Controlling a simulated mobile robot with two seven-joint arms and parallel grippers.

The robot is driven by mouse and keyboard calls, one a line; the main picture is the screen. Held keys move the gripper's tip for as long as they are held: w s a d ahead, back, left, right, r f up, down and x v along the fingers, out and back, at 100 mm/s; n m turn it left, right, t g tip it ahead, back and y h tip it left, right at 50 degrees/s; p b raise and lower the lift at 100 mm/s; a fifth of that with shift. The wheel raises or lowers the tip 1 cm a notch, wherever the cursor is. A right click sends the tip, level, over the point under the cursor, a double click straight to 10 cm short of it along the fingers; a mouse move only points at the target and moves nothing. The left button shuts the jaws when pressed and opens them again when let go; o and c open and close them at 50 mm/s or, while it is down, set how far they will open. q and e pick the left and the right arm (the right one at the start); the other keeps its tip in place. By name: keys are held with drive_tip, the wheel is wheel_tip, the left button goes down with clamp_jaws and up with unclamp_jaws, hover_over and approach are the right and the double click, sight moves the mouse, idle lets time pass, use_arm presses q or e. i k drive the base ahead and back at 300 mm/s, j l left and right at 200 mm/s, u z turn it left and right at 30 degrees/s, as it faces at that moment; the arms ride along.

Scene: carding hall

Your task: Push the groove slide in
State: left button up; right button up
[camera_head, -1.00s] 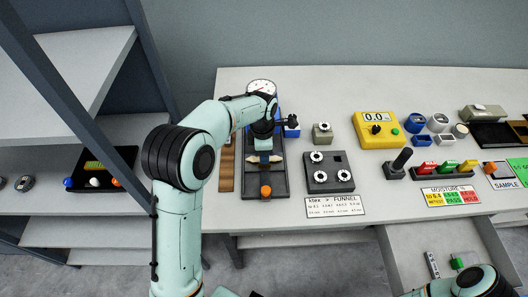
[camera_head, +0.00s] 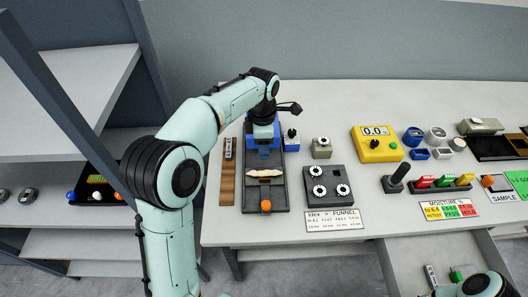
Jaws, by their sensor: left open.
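The groove slide device is a long dark grey tray (camera_head: 281,190) with an orange knob (camera_head: 266,206) at its near end. A pale fibre piece (camera_head: 265,173) lies across its groove. A blue housing (camera_head: 277,131) stands at the far end, partly hidden by my left wrist. My left gripper (camera_head: 264,150) points down over the far part of the tray, beyond the fibre piece and away from the knob. It is open; its fingertips are hard to make out, and I cannot tell whether they touch anything. My right gripper is not visible; only part of that arm shows at bottom right.
A brown wooden strip (camera_head: 227,186) lies left of the tray. A dark block with white dials (camera_head: 328,186) and a label card (camera_head: 333,220) lie to the right. A yellow meter (camera_head: 377,144) stands farther right. My left arm passes close to the shelf unit (camera_head: 65,104).

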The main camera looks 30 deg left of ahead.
sight(265, 183)
drive_tip(key=k, duration=1)
